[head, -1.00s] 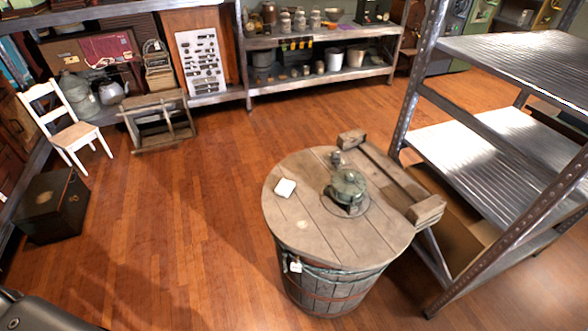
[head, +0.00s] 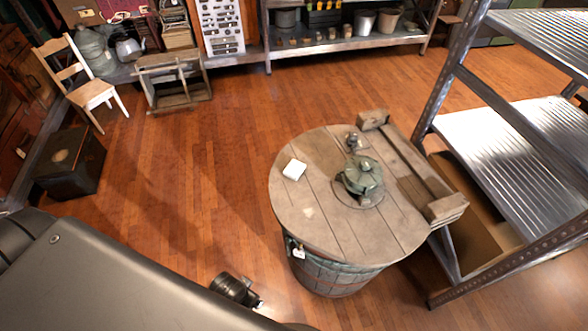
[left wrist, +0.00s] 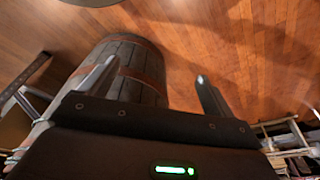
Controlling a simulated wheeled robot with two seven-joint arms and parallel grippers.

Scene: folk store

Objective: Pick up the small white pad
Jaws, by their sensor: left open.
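The small white pad (head: 294,169) lies flat on the left part of the round wooden barrel top (head: 308,229). My left arm reaches in from the lower left of the head view. My left gripper (head: 250,299) is low, in front and to the left of the barrel, apart from the pad and below the top. In the left wrist view my left gripper (left wrist: 155,70) has its two fingers spread with nothing between them. The barrel's side (left wrist: 137,60) shows beyond the fingers there, and the pad is out of that view. My right gripper is in neither view.
A green metal object (head: 361,178) stands on the barrel top right of the pad. A wooden frame (head: 413,165) adjoins the top's right side. A metal shelf (head: 510,130) stands at the right. A white chair (head: 92,92) and dark box (head: 70,165) are at left. Open floor lies between.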

